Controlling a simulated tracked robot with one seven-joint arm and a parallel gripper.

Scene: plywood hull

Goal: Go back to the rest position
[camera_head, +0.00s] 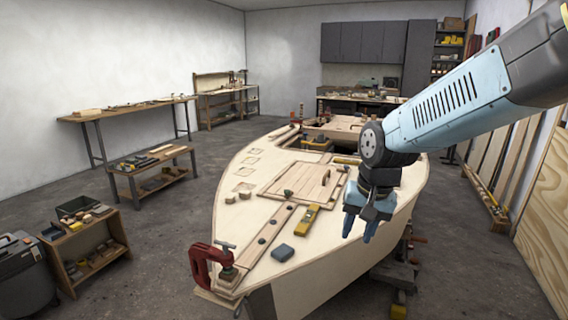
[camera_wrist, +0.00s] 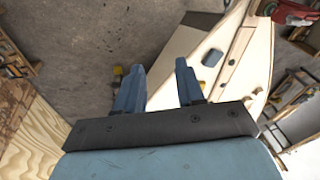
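My gripper (camera_head: 361,226) hangs from my blue and grey arm at the right side of the plywood hull (camera_head: 240,215), with its fingers pointing down. In the wrist view, the two blue fingers of my gripper (camera_wrist: 158,82) stand apart with nothing between them; grey floor shows in the gap. The gripper appears apart from the hull's deck and beside its right edge. The part of the hull behind my forearm is hidden.
On the deck lie a blue block (camera_head: 283,252), a yellow tool (camera_head: 307,220) and a red clamp (camera_head: 212,268) at the near end. Workbenches (camera_head: 130,110) stand along the left wall. Plywood sheets (camera_head: 548,200) lean at the right. Open floor (camera_head: 165,235) lies left of the hull.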

